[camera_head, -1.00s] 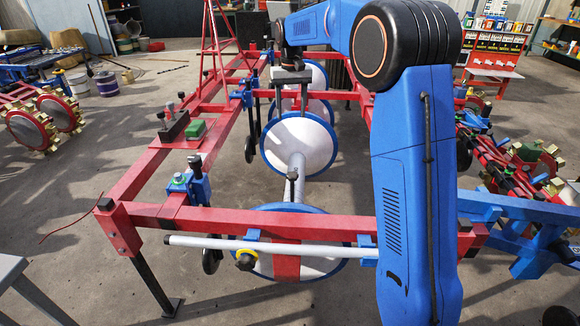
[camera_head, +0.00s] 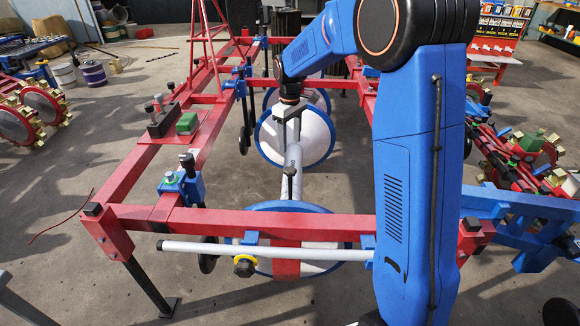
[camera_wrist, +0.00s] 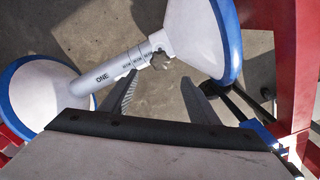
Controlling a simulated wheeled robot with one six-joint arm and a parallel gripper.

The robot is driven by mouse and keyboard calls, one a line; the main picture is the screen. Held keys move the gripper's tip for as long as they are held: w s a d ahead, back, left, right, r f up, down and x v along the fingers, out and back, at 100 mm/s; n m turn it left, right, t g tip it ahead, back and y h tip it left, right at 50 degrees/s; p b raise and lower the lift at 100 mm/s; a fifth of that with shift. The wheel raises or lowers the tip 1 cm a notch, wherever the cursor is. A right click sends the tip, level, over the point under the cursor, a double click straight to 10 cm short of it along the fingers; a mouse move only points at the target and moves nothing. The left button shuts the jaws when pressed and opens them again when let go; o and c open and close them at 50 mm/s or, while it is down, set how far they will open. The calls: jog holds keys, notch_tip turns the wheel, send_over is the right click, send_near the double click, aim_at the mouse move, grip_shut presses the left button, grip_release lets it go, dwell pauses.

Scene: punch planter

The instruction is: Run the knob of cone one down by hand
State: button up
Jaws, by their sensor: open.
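Cone one is a pair of white cones with blue rims. The far cone (camera_head: 318,135) and near cone (camera_head: 310,268) are joined by a grey tube (camera_head: 293,158). In the wrist view the tube (camera_wrist: 112,74) bears "ONE" and scale marks, with a collar (camera_wrist: 158,42) near the right cone (camera_wrist: 200,35). A small grey lumpy part (camera_wrist: 161,61) beside the collar looks like the knob. A dark-topped stem (camera_head: 290,172) stands by the tube in the head view. My gripper (camera_head: 288,122) is open above the tube; its spread fingers (camera_wrist: 158,82) show empty, apart from the knob.
The red frame's front bar (camera_head: 340,227) and a pale rod (camera_head: 200,246) with a yellow-black knob (camera_head: 244,265) lie nearer. A blue clamp (camera_head: 182,185) stands left. In the wrist view a red beam (camera_wrist: 292,70) runs close on the right.

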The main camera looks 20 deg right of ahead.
aim_at(290, 169)
notch_tip(290, 169, down, 12)
jog(key=shift+f, duration=0.1)
dwell(0.4)
jog(key=shift+c, duration=0.2)
jog(key=c, duration=1)
